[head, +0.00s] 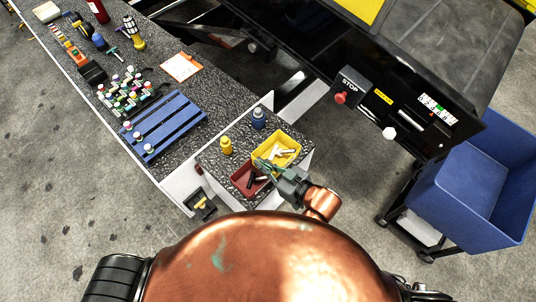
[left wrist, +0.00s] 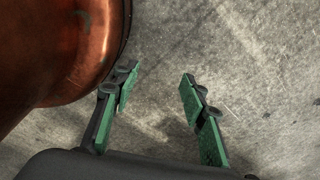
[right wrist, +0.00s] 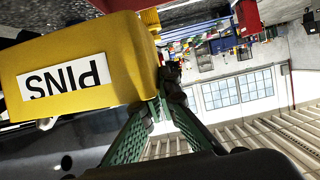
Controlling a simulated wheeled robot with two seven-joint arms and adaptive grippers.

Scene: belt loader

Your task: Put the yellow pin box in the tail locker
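The yellow pin box (head: 291,141) is at the right end of the speckled counter in the head view, with pale pins inside. In the right wrist view the box (right wrist: 120,50) shows large, its PINS label upside down. My right gripper (right wrist: 161,103) has its green fingers drawn close together at the box's rim corner and looks shut on its wall. In the head view this gripper (head: 266,166) is at the box's near left corner. My left gripper (left wrist: 155,85) is open and empty above bare floor. No tail locker is clearly identifiable; the loader's dark end panel (head: 410,115) carries a white knob.
A dark red box (head: 240,186) sits beside the yellow box. A yellow bottle (head: 226,147) and blue bottle (head: 259,118) stand behind. A blue rack (head: 165,125) lies on the longer counter. A blue cart (head: 470,185) stands right, near the red STOP button (head: 341,98).

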